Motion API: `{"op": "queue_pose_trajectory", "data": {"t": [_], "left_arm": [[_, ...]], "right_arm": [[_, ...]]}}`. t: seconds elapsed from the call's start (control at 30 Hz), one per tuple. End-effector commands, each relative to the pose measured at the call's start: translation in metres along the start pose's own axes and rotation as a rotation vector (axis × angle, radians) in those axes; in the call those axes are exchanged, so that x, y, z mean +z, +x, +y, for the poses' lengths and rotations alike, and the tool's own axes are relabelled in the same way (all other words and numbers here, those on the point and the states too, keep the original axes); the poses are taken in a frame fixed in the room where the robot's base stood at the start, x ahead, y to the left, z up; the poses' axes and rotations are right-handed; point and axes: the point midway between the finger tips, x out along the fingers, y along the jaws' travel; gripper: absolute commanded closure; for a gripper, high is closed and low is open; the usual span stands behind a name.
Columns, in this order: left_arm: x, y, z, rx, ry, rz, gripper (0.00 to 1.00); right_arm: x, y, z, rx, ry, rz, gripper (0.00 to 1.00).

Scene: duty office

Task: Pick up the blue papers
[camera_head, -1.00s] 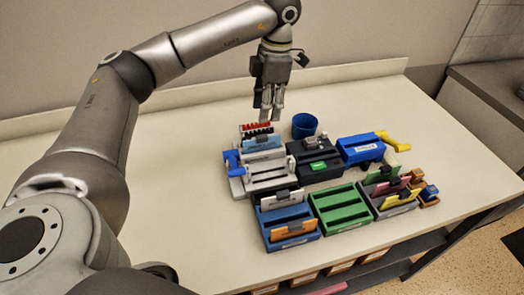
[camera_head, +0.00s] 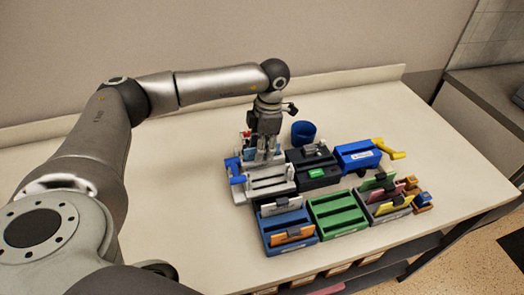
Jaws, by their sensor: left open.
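The blue papers (camera_head: 249,154) are a light blue sheet or stack standing in the back part of the white holder (camera_head: 268,184). My left gripper (camera_head: 267,158) is right over them in the head view and hides most of them; only a small part shows at its left side. Its fingers point down and stand apart, with no visible grip on the papers. Whether the fingertips touch the papers or straddle them cannot be told. My right gripper is not in view.
A dark blue cup (camera_head: 303,132) stands just right of my left gripper. A black device (camera_head: 314,172), a blue device with yellow handle (camera_head: 357,154), a blue tray (camera_head: 287,231), a green tray (camera_head: 338,213) and a grey card holder (camera_head: 389,211) crowd nearby. The table's left side is clear.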

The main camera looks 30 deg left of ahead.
Motion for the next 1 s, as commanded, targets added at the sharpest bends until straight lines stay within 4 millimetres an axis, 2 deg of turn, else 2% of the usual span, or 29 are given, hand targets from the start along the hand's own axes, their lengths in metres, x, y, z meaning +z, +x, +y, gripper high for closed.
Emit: {"op": "queue_pose_trajectory", "data": {"t": [0.13, 0.43, 0.8, 1.0], "left_arm": [[0.0, 0.0, 0.0, 0.0, 0.0, 0.0, 0.62], [0.0, 0.0, 0.0, 0.0, 0.0, 0.0, 1.0], [0.0, -0.002, 0.0, 0.001, 0.0, 0.0, 1.0], [-0.001, -0.014, 0.0, 0.002, 0.001, -0.002, 1.0]], "right_arm": [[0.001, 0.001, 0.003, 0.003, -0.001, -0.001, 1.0], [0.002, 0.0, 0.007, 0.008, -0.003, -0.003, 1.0], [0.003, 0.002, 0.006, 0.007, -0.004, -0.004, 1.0], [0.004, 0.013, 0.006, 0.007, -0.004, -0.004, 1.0]]}}
